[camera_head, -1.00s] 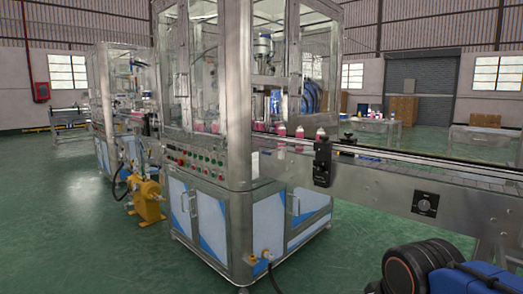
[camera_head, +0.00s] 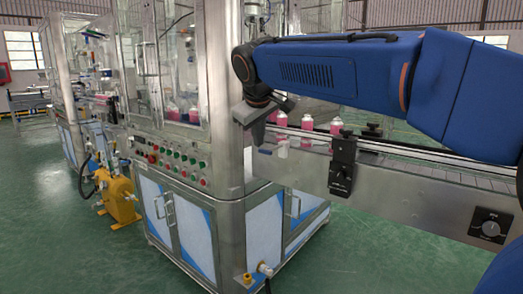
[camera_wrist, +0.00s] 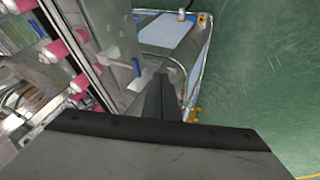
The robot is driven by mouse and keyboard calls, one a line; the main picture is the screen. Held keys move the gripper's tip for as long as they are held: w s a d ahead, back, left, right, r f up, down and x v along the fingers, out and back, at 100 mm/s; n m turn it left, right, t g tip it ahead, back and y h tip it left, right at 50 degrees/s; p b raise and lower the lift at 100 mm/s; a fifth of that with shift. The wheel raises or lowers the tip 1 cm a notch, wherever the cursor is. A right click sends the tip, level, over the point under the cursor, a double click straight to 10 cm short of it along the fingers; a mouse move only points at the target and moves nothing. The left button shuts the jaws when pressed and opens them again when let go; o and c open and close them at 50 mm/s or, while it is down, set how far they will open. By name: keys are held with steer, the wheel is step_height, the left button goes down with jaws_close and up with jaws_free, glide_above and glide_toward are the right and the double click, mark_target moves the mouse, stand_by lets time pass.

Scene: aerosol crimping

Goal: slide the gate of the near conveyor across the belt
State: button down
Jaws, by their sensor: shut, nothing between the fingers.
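My gripper (camera_head: 257,135) is shut and empty, pointing down at the front side of the near conveyor (camera_head: 400,180), close to the machine's corner. Its dark fingers also show in the wrist view (camera_wrist: 164,92). A small pale piece with a blue handle (camera_wrist: 122,65), apparently the gate, sticks out from the conveyor's side in the wrist view. The fingers are to its right in that view, apparently apart from it. In the head view the gate is small and partly hidden near the fingers, so its exact position across the belt is unclear.
Several pink cans with white tops (camera_head: 308,124) stand on the belt; they also show in the wrist view (camera_wrist: 55,50). A black sensor bracket (camera_head: 342,165) is clamped to the conveyor's side, right of my gripper. The machine cabinet (camera_head: 185,215) stands to the left.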

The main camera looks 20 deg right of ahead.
mark_target(272, 148)
steer(key=w+d+f, duration=0.3)
steer(key=w+f, duration=0.3)
steer(key=w, duration=0.4)
steer(key=shift+d+f, duration=0.3)
steer(key=shift+f, duration=0.1)
steer(key=shift+d, duration=0.1)
steer(key=w+d, duration=0.2)
steer(key=d, duration=0.1)
steer(key=w+d, duration=0.1)
steer(key=d, duration=0.1)
steer(key=shift+w, duration=0.3)
steer(key=shift+w+d, duration=0.2)
steer(key=shift+r, duration=0.1)
